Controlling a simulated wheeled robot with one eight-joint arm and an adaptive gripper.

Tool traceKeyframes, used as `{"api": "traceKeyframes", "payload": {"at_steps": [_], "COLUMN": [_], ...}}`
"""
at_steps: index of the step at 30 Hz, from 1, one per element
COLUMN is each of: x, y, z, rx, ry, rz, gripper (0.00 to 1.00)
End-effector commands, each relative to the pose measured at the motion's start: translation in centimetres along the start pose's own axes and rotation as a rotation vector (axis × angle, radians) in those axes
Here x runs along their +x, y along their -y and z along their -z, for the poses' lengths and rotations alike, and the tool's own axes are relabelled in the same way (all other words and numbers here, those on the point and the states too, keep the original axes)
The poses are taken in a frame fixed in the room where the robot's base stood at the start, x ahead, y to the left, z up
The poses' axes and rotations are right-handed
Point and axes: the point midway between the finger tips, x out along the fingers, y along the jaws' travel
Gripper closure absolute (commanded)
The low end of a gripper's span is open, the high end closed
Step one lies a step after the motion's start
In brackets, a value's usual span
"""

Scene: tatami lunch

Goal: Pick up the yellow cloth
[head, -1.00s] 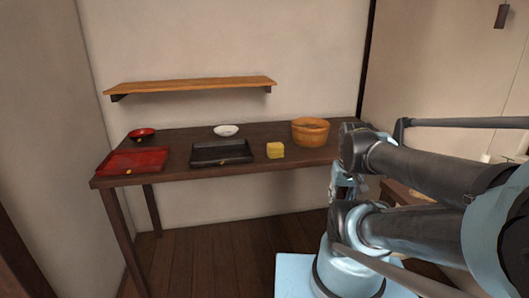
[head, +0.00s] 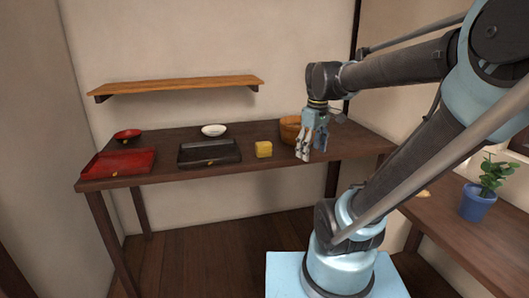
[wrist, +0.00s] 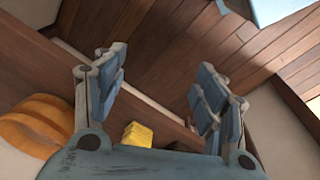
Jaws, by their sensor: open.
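The yellow cloth (head: 264,149) is a small folded block on the dark wooden table (head: 350,147), near its front edge, between the black tray and the wooden tub. In the wrist view the cloth (wrist: 138,134) shows low in the picture, partly hidden by my gripper's body. My gripper (head: 312,155) is open and empty, to the right of the cloth and in front of the tub. In the wrist view its two fingers (wrist: 160,92) stand wide apart with nothing between them, and the cloth lies apart from them.
A wooden tub (head: 290,130) stands just behind my gripper. A black tray (head: 208,153), a white bowl (head: 213,130), a red tray (head: 117,164) and a red bowl (head: 127,136) are to the left. A shelf (head: 178,87) hangs above. A potted plant (head: 478,203) stands at right.

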Motion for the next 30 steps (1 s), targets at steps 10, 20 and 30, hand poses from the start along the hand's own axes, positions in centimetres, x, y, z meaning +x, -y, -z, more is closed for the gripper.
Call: {"api": "traceKeyframes", "payload": {"at_steps": [10, 20, 30], "x": [-4.6, -6.3, -6.1], "y": [-2.2, -2.5, -2.0], "z": [11.2, 21.9, 26.4], "rx": [-0.485, -0.919, -1.112], "ry": [0.031, 0.047, 0.052], "rz": [0.045, 0.092, 0.115], "gripper": [0.35, 0.35, 0.35]}}
